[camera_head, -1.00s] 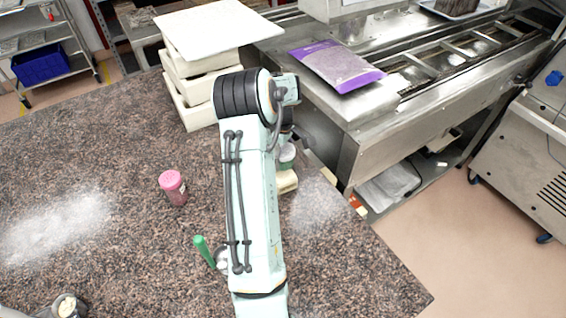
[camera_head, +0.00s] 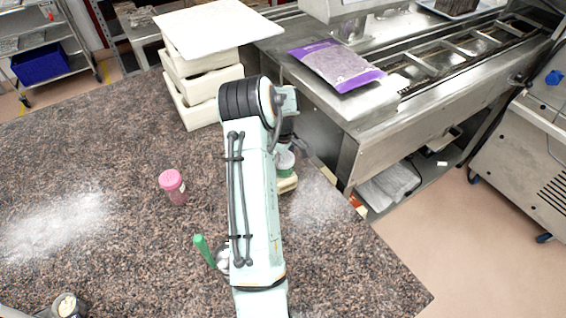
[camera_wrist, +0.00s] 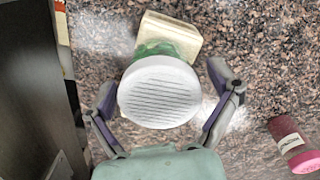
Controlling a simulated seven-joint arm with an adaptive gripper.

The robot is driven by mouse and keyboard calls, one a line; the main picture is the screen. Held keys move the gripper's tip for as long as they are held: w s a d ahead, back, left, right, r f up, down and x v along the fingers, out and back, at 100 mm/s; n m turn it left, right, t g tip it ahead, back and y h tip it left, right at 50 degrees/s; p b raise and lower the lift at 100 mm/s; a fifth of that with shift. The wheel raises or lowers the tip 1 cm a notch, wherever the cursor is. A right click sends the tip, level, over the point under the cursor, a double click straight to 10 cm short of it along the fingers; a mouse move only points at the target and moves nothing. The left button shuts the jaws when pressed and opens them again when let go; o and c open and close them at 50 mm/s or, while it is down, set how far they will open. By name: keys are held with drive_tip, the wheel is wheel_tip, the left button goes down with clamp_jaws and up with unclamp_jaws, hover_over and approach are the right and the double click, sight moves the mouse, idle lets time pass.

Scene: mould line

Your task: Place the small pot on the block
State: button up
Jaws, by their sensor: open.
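The small pot (camera_head: 286,160) is green with a white lid. It appears to rest on the cream block (camera_head: 288,185), partly hidden by my arm in the head view. In the wrist view the ribbed white lid (camera_wrist: 160,92) faces the camera, and the green body overlaps the near part of the block (camera_wrist: 172,32). My gripper (camera_wrist: 165,90) is open, with one finger on each side of the pot. A gap shows at the right finger; the left finger is close to the lid, and I cannot tell whether it touches.
Stacked white moulds (camera_head: 203,75) are behind. White powder (camera_head: 55,225) lies on the speckled counter. The counter's right edge is close to the block.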

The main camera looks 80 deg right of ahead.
sight(283, 157)
wheel_tip(283, 157, up, 12)
drive_tip(key=shift+r, duration=0.15)
drive_tip(key=w+a+r+n+t+y, duration=0.1)
drive_tip(key=w+a+r, duration=0.3)
drive_tip(key=w+a, duration=0.55)
drive_tip(key=w+a+r+n, duration=0.1)
drive_tip(key=w+a+r, duration=0.4)
drive_tip(key=a, duration=0.8)
drive_tip(key=s+a+f+n, duration=0.1)
drive_tip(key=s+a, duration=0.2)
drive_tip(key=a, duration=0.4)
drive_tip(key=s+a+n, duration=0.1)
drive_tip(key=s+a, duration=0.2)
drive_tip(key=a, duration=0.5)
drive_tip(key=s+a+f+g, duration=0.1)
drive_tip(key=s+a, duration=0.3)
drive_tip(key=a, duration=0.4)
drive_tip(key=shift+a+f+n, duration=0.2)
drive_tip(key=shift+f+n, duration=0.15)
drive_tip(key=shift+n, duration=0.05)
